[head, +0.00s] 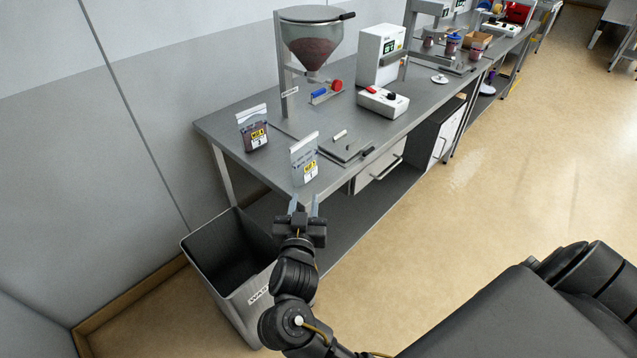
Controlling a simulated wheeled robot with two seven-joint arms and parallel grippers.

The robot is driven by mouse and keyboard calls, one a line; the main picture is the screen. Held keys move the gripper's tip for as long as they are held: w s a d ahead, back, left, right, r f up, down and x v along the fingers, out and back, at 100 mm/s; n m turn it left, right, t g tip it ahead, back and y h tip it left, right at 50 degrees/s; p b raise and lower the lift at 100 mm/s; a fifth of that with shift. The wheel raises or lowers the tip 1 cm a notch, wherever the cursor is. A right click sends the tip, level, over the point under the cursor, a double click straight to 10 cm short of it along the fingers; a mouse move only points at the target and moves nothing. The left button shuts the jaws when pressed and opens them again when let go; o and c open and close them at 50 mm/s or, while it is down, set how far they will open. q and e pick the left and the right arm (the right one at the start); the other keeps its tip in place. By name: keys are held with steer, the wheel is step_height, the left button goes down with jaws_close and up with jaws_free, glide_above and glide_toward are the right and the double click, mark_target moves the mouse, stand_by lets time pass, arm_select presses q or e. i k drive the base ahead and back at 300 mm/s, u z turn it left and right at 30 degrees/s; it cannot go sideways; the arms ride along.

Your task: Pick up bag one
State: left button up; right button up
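Bag one (304,160) looks like the clear, pale bag with a yellow and white label that seems to read 1. It stands upright near the front left corner of the grey workbench (236,112). A second bag (253,130) with dark contents and a similar label stands behind it to the left; its number is too small to read surely. My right gripper (304,201) is open, its two fingers apart and pointing at the bench corner. It is just below bag one in the picture and appears not to touch it. My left gripper is not in view.
A grey waste bin (228,250) stands on the floor left of my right arm. A hopper (310,45) of dark powder, a white device (381,55) and a control box (383,101) stand farther along the bench. A flat plate (345,148) lies right of bag one.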

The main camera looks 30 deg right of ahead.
mark_target(304, 154)
steer(key=k, duration=0.55)
steer(key=u, duration=0.8)
steer(key=i, duration=2.1)
steer(key=z, duration=2)
